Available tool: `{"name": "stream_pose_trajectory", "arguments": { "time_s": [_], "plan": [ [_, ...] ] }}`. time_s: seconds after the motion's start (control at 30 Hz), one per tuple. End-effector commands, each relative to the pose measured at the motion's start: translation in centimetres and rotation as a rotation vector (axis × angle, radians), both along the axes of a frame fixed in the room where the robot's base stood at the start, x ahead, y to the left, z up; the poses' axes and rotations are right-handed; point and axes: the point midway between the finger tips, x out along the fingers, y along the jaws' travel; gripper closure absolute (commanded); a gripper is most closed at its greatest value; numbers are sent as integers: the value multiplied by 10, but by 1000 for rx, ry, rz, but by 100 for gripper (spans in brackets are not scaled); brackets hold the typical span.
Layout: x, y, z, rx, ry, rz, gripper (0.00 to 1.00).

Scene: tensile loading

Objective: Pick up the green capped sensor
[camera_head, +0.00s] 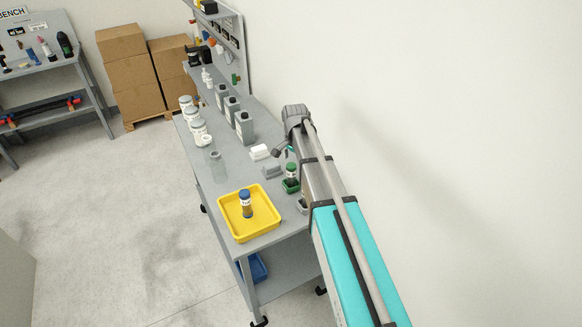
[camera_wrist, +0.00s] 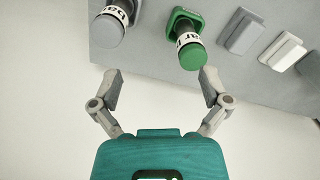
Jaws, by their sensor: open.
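The green capped sensor (camera_head: 291,170) stands upright in a green holder (camera_head: 291,186) on the grey bench, beside my arm. In the wrist view the sensor (camera_wrist: 191,52) shows its green cap and a white label with dark letters, above and near the right fingertip. My gripper (camera_wrist: 160,76) is open and empty, its two fingers spread apart. The sensor lies beyond the fingertips and right of the middle of the gap, not between the fingers.
A grey capped sensor (camera_wrist: 110,25) stands left of the green one in the wrist view. Pale blocks (camera_wrist: 242,34) lie to the right. A yellow tray (camera_head: 225,220) holds a blue capped sensor (camera_head: 245,204). Grey bottles (camera_head: 244,127) and white jars stand further back. A wall is close to my arm.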

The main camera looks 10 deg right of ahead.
Motion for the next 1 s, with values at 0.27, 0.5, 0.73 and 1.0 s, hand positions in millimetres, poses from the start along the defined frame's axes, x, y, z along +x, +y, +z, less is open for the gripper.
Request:
{"name": "stream_pose_trajectory", "arguments": {
  "time_s": [0.27,0.5,0.73,1.0],
  "plan": [
    [54,0,37,0,0,-191,3],
    [59,1,38,0,0,-227,3],
    [58,1,37,0,0,-224,3],
    [58,1,27,0,0,-223,3]
  ]
}}
